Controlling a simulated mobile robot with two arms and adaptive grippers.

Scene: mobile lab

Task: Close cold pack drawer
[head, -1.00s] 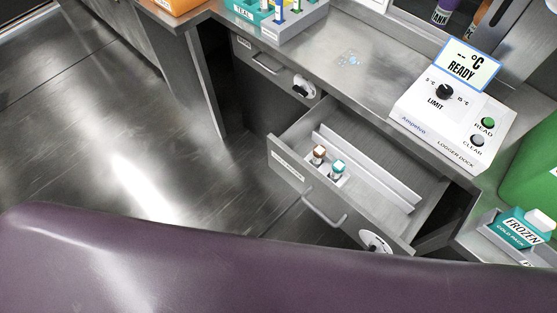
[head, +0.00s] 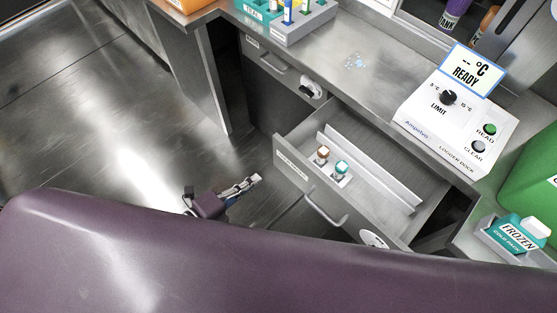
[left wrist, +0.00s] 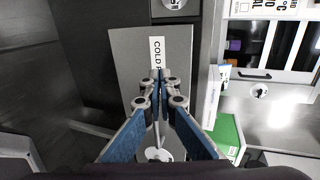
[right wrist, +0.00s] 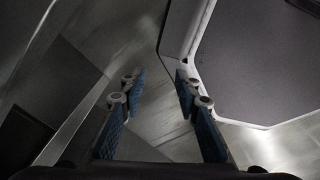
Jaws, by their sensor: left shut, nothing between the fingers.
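The cold pack drawer (head: 292,165) stands pulled open under the counter in the head view, with a bar handle (head: 325,212) and a round lock on its front. Inside are a brown-capped vial (head: 323,153) and a teal-capped vial (head: 341,168). My left gripper (head: 256,180) is shut and empty, a little left of the drawer front. In the left wrist view, its closed fingertips (left wrist: 160,77) overlap the grey drawer front (left wrist: 130,60), beside a label reading "COLD P"; contact cannot be told. My right gripper (right wrist: 160,78) is open and empty, away from the drawer.
A shut drawer (head: 266,60) is to the left of the open one. On the counter stand a logger dock (head: 440,125) and a vial rack (head: 300,25). A frozen cold pack (head: 515,235) and a green bin (head: 535,170) are at the right. The floor left of the drawer is clear.

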